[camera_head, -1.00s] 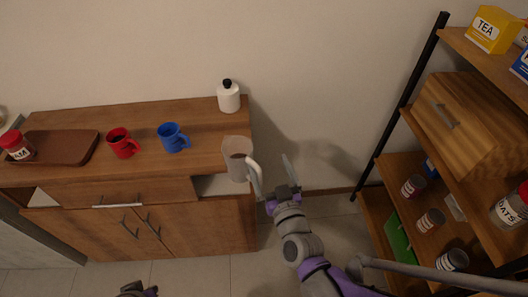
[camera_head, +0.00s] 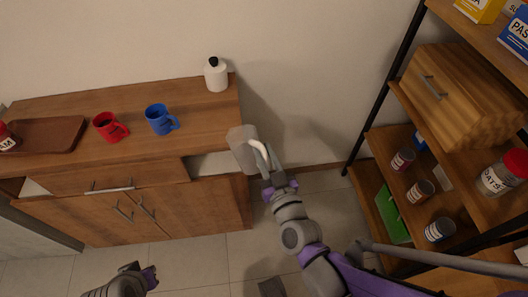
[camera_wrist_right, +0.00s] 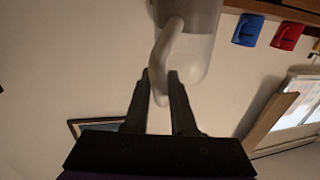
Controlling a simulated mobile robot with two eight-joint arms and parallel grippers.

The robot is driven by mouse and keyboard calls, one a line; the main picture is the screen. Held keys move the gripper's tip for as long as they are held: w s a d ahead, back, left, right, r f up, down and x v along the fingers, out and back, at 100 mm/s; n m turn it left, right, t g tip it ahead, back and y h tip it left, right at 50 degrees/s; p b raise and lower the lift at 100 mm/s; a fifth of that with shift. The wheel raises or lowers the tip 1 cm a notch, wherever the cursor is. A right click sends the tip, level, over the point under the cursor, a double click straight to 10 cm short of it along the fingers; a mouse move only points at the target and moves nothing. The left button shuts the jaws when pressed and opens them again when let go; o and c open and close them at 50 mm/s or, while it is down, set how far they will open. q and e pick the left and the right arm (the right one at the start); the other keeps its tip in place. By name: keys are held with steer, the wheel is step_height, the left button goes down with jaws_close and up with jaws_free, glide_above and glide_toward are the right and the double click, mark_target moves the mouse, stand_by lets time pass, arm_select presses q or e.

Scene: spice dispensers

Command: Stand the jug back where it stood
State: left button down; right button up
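The jug (camera_head: 242,150) is pale and translucent with a white handle. In the head view it shows at the right front corner of the wooden cabinet top; whether it touches the top cannot be told. My right gripper (camera_head: 268,160) is at its handle from the right. In the right wrist view the jug (camera_wrist_right: 198,45) fills the upper middle, and the handle lies between the two fingers of my right gripper (camera_wrist_right: 160,78), which are close against it. My left gripper (camera_head: 150,276) is low at the left, apart from everything; its fingers do not show clearly.
On the cabinet top (camera_head: 200,107) stand a blue mug (camera_head: 160,119), a red mug (camera_head: 109,127), a white bottle (camera_head: 216,76) and a brown tray (camera_head: 55,132). A shelf unit with jars and a wooden box (camera_head: 465,95) stands at the right. Floor is free between them.

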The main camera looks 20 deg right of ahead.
jaws_close()
stand_by(0.8)
